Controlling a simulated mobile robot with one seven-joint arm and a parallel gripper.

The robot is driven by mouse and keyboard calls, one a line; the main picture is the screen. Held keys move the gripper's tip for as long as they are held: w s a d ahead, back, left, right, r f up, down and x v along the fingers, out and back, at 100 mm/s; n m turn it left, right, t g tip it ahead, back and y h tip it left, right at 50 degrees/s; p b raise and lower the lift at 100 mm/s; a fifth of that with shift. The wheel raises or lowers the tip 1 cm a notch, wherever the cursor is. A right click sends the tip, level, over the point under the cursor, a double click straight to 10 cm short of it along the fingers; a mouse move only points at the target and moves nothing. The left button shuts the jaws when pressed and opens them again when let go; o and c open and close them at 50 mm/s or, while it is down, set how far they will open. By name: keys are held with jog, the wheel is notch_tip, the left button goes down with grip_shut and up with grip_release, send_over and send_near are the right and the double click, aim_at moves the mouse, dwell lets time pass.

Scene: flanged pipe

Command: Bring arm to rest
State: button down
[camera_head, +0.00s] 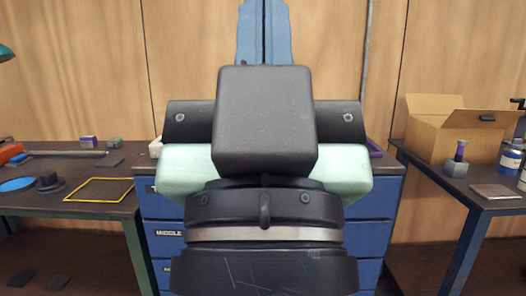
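My own arm (265,235) fills the middle of the head view, with dark links, a silver band and pale green sides. It is raised in front of the camera. The fingers of my gripper do not show. I cannot tell whether it holds anything.
Behind my arm stands a blue drawer cabinet (163,243).

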notch_tip(320, 180, up, 25)
jog(key=p, duration=2.2)
jog(key=shift+p, duration=0.3)
jog(key=shift+f, duration=0.1)
